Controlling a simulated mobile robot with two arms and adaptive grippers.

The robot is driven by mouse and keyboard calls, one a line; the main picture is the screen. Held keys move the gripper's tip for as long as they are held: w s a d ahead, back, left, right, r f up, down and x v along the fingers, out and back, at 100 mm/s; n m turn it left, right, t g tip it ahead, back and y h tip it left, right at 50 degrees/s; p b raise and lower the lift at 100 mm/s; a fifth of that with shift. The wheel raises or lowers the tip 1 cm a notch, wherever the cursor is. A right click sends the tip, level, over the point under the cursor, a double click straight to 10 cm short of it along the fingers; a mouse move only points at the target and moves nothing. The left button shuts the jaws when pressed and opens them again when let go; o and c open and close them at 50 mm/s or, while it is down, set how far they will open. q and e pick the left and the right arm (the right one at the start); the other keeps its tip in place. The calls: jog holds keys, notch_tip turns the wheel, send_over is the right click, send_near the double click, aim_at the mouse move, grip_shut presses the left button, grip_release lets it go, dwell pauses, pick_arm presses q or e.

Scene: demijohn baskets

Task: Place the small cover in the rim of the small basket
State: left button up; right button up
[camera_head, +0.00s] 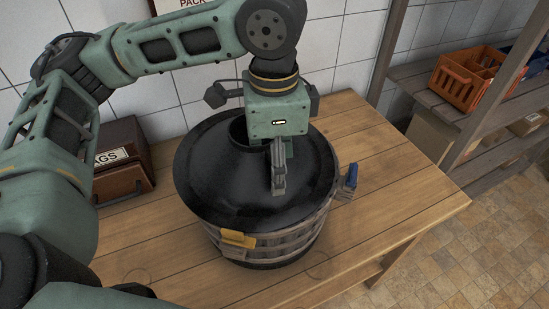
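A black, funnel-shaped cover (215,175) with a raised neck sits on top of a round wooden-slat basket (290,245) on the table. The cover's wide edge lies around the basket's top; I cannot tell whether it is seated all the way in the rim. The basket carries a yellow clip (238,239) at the front and a blue clip (351,177) at the right. My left gripper (279,188) points down over the cover, in front of its neck, and hides part of it. Its fingers overlap in this view, so their opening and any contact are unclear. My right gripper is not in view.
The wooden table (400,205) is clear to the right of the basket. A brown box (125,165) with a label stands at the back left by the tiled wall. A shelf at the right holds an orange crate (466,82) and cardboard boxes (430,137).

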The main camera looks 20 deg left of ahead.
pick_arm(q)
jog(key=shift+o, duration=1.1)
jog(key=shift+s+a, duration=0.1)
jog(key=shift+a, duration=0.05)
jog(key=shift+r, duration=0.5)
notch_tip(320, 180, up, 11)
jog(key=shift+r, duration=0.15)
